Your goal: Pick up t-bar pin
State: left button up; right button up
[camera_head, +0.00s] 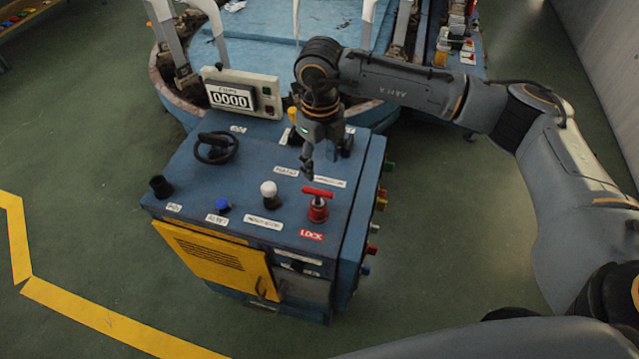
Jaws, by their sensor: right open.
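The t-bar pin (318,193) is red, with a crossbar on top, and stands upright in a red base at the front right of the blue control cabinet's top, above the "LOCK" label (311,235). My right gripper (328,162) hangs over the cabinet top, pointing down, just behind the pin and apart from it. It is open, with nothing between its fingers. Its far finger is partly hidden behind the near parts of the gripper. My left gripper is not in view.
The blue cabinet (190,180) also carries a black handwheel (216,147), a white knob (269,190), a blue button (222,205) and a black knob (160,186). A counter reading 0000 (232,97) stands behind. Colored knobs stick out of the right side. Green floor surrounds it.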

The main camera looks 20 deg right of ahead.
aim_at(318, 190)
notch_tip(318, 190, down, 6)
jog(key=shift+s+a+f+p, duration=0.1)
jog(key=shift+s+a+p, duration=0.05)
jog(key=shift+p, duration=0.55)
jog(key=shift+f, duration=0.6)
jog(key=f+p, duration=0.2)
jog(key=f, duration=0.2)
jog(key=shift+a+f, duration=0.15)
jog(key=shift+a, duration=0.05)
jog(key=shift+f+p, duration=0.3)
jog(key=shift+f, duration=0.1)
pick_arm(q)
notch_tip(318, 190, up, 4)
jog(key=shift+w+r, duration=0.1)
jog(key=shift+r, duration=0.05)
pick_arm(e)
jog(key=shift+c, duration=0.2)
grip_shut()
